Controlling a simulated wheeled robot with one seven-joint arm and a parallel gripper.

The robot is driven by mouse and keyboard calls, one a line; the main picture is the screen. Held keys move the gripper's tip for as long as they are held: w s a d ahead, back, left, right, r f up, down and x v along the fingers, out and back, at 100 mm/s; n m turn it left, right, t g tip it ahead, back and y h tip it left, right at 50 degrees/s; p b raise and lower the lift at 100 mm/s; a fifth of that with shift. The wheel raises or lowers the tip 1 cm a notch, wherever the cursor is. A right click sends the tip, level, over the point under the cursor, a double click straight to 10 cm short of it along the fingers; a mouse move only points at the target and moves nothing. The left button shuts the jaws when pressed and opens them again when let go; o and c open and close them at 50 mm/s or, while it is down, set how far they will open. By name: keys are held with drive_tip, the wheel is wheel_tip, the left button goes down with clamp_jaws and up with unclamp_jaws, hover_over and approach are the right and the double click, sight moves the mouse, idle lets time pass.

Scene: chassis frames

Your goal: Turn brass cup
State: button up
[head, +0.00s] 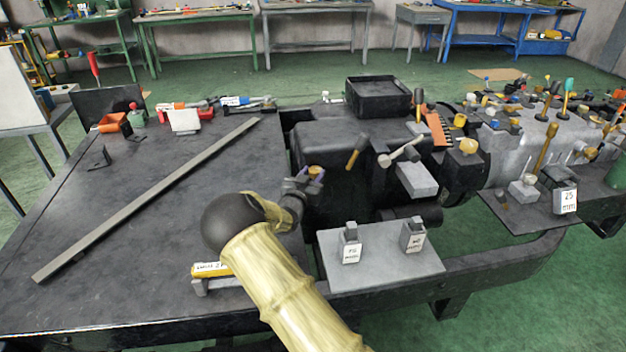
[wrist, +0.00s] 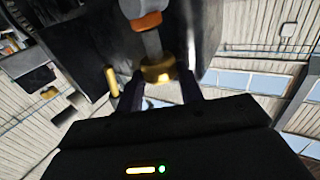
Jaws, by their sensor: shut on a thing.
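The brass cup (wrist: 158,72) sits between my gripper's two dark fingers in the wrist view, at the end of a grey stem with an orange band (wrist: 147,22). In the head view the brass cup (head: 316,172) shows as a small yellowish piece on the front of the black machine block. My gripper (head: 305,180) is at the cup there, shut on it. In the wrist view my gripper (wrist: 160,90) has a finger on each side of the cup. Part of the cup is hidden by the fingers.
A brass-coloured handle (head: 357,150) sticks out right of the cup, and a silver lever (head: 400,150) is farther right. A grey plate (head: 385,270) with two labelled blocks is below. A long grey bar (head: 150,197) lies on the dark bench, which is otherwise mostly clear.

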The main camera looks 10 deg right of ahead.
drive_tip(key=shift+w+a+m+g+h, duration=0.1)
drive_tip(key=shift+a+m+g+h, duration=0.05)
drive_tip(key=shift+m+g+h, duration=0.7)
drive_tip(key=shift+w+a+m+g+h, duration=0.15)
drive_tip(key=shift+m+g+h, duration=0.45)
drive_tip(key=shift+h, duration=0.45)
drive_tip(key=shift+m+g, duration=0.25)
drive_tip(key=shift+r, duration=0.1)
drive_tip(key=o, duration=1)
drive_tip(key=shift+a, duration=0.1)
drive_tip(key=shift+a, duration=0.1)
